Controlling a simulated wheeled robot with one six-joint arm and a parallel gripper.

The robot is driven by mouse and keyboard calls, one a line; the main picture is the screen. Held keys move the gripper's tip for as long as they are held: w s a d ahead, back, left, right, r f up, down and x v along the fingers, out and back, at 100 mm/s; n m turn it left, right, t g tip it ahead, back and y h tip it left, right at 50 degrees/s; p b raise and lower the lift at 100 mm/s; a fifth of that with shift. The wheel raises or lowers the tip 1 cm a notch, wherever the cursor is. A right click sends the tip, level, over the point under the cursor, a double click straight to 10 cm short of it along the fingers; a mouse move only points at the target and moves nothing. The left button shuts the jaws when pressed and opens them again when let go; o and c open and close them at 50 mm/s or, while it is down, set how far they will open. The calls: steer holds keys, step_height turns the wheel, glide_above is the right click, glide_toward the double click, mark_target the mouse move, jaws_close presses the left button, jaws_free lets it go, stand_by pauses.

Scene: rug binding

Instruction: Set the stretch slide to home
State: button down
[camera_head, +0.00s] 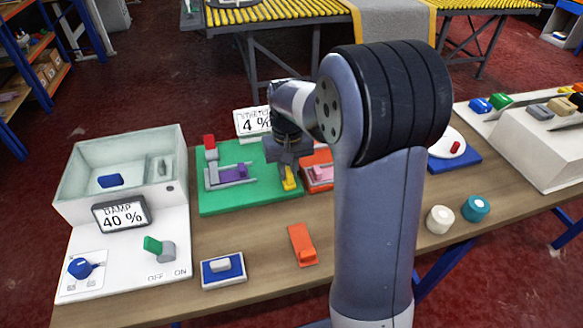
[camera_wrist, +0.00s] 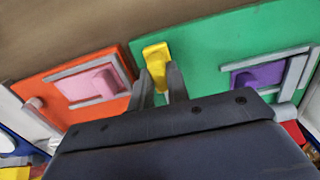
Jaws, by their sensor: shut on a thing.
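A yellow handle (camera_head: 289,180) stands at the right edge of the green panel (camera_head: 225,201). My gripper (camera_head: 286,166) reaches down onto it from above. In the wrist view, the two fingers of my gripper (camera_wrist: 159,80) sit on either side of the yellow handle (camera_wrist: 156,54), shut on it. A white display (camera_head: 252,122) behind the green panel reads 4 %; its label is partly readable and looks like "STRETCH". A purple slide block (camera_head: 233,173) sits in a grey guide on the green panel, left of my gripper. I cannot tell which of these is the stretch slide.
An orange panel (camera_head: 312,160) with a pink block lies right of the green one, partly hidden by my arm. A DAMP display (camera_head: 120,214) reads 40 %. An orange rocker (camera_head: 302,244), a blue-based switch (camera_head: 222,269) and two round knobs (camera_head: 440,219) stand along the front.

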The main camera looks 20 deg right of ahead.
steer(key=a, duration=0.5)
steer(key=shift+a+p, duration=0.3)
steer(key=shift+p, duration=0.1)
steer(key=c, duration=1.4)
jaws_free()
steer(key=shift+a, duration=0.15)
steer(key=shift+o, duration=0.2)
step_height(320, 180, up, 11)
steer(key=shift+f, duration=0.1)
